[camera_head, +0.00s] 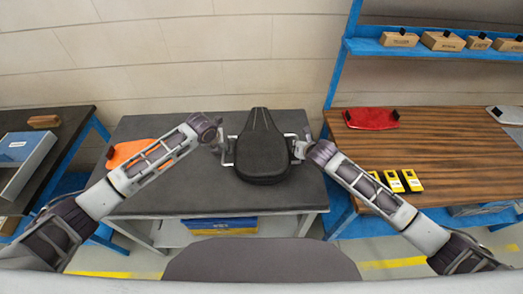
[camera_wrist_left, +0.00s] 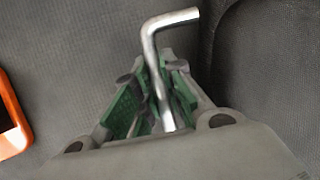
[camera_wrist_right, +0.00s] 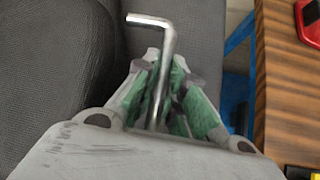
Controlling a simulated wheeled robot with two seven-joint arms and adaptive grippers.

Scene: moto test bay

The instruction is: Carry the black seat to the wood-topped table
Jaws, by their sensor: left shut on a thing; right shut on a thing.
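The black seat (camera_head: 263,152) is at the middle of the head view, over the grey-topped table (camera_head: 145,205); I cannot tell whether it touches the top. A bent metal handle stands at each side of it. My left gripper (camera_head: 221,143) is shut on the left handle, and the rod shows between its green pads in the left wrist view (camera_wrist_left: 158,75). My right gripper (camera_head: 304,146) is shut on the right handle, whose rod shows in the right wrist view (camera_wrist_right: 160,75). The wood-topped table (camera_head: 450,150) stands to the right.
A red panel (camera_head: 371,119) lies at the wood top's back left, and yellow devices (camera_head: 393,181) near its front left. Its middle is clear. A blue shelf (camera_head: 440,50) with boxes rises behind. An orange panel (camera_head: 125,153) lies left of the seat. A dark bench stands far left.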

